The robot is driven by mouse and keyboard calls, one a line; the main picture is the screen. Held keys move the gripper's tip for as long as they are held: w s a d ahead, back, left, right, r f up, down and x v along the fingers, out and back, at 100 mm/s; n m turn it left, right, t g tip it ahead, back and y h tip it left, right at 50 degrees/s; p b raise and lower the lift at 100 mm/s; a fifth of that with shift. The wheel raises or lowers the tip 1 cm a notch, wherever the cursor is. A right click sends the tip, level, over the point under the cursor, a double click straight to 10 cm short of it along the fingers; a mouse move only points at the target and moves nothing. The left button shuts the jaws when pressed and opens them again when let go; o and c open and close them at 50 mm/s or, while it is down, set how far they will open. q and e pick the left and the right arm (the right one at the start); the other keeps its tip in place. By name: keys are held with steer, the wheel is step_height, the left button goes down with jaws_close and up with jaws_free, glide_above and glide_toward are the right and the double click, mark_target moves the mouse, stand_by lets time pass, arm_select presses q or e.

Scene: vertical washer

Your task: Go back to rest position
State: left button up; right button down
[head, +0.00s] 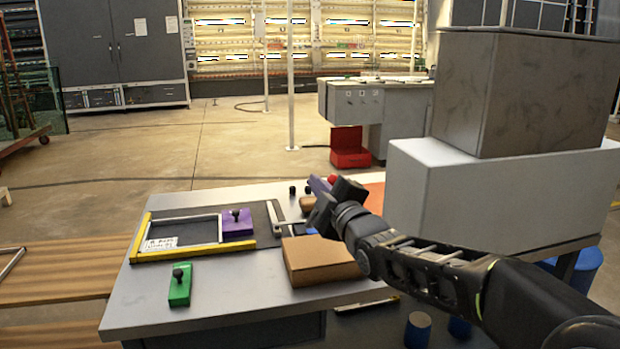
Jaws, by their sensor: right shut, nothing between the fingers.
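My right gripper (328,203) reaches in from the lower right, over the right part of the grey worktable (225,291). Its jaws are shut and empty. It hides part of the tabletop and small items behind it. A small purple piece (318,184) shows beside the fingers; I cannot tell how far apart they are. A purple block with a black knob (236,226) sits at the right of a yellow-edged frame (195,252). A green block with a black knob (179,288) stands on the table in front of the frame. My left gripper is not in view.
A cardboard box (319,262) lies below my right gripper. A large grey box (526,92) on a pale block (500,195) stands close to the right arm. A red open box (349,148) is on the floor behind. The floor at the left is mostly clear.

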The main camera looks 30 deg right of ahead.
steer(key=shift+s+a, duration=0.1)
steer(key=shift+s, duration=0.15)
stand_by(0.4)
